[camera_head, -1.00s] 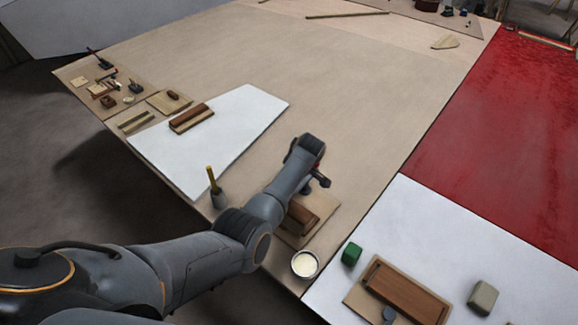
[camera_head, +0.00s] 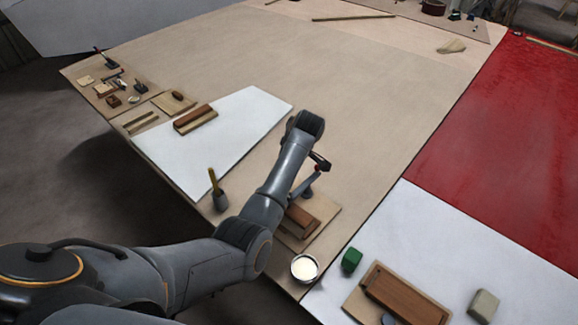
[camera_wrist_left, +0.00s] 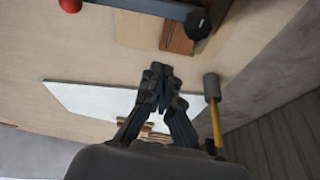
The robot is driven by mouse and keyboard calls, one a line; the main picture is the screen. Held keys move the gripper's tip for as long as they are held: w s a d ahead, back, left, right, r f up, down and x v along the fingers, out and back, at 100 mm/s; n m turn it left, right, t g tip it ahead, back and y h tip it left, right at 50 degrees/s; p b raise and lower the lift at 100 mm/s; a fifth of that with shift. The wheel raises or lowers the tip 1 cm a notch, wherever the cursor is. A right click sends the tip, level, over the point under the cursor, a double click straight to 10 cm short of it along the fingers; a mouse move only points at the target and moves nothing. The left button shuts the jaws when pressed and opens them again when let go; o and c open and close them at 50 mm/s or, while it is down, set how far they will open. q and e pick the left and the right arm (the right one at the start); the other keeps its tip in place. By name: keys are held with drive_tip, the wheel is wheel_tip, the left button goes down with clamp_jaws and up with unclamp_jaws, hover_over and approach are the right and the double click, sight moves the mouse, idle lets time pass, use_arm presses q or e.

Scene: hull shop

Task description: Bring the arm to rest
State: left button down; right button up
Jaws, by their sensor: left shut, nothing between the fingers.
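My left arm (camera_head: 280,180) reaches in from the left over the near part of the big table, its wrist raised. My left gripper (camera_wrist_left: 160,72) shows in the left wrist view with its fingers together and nothing between them. In the head view its fingers are hidden by the wrist. Below the wrist is a grey bar (camera_head: 308,182) with a red ball end, beside a brown block on a board (camera_head: 325,220). The bar also shows in the wrist view (camera_wrist_left: 145,8), apart from the fingers. My right gripper is not in view.
A white sheet (camera_head: 240,120) lies beyond. A green block (camera_head: 351,260) and grey block (camera_head: 484,305) lie at right. The table's middle is clear.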

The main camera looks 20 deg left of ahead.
use_arm(q)
drive_tip(key=s+f+m+t+h, duration=0.1)
drive_tip(key=s+f+m, duration=0.25)
drive_tip(key=s, duration=0.55)
drive_tip(key=s+f+m, duration=0.2)
drive_tip(key=s+m, duration=0.2)
drive_tip(key=s, duration=0.6)
drive_tip(key=s+d+r+m+t+h, duration=0.1)
drive_tip(key=s+d+r+m, duration=0.25)
drive_tip(key=s, duration=0.45)
drive_tip(key=s+d+r+m+h, duration=0.2)
drive_tip(key=s+d+m, duration=0.25)
drive_tip(key=s, duration=0.45)
wheel_tip(320, 180, down, 28)
drive_tip(key=a+g+b, duration=0.1)
drive_tip(key=b, duration=0.2)
drive_tip(key=s+a+f+g+b, duration=0.1)
drive_tip(key=s+a+f, duration=0.2)
drive_tip(key=s+f, duration=1.4)
wheel_tip(320, 180, down, 2)
drive_tip(key=shift+s+f+y+b, duration=0.1)
drive_tip(key=shift+s+y+b, duration=0.2)
drive_tip(key=shift+s+b, duration=0.1)
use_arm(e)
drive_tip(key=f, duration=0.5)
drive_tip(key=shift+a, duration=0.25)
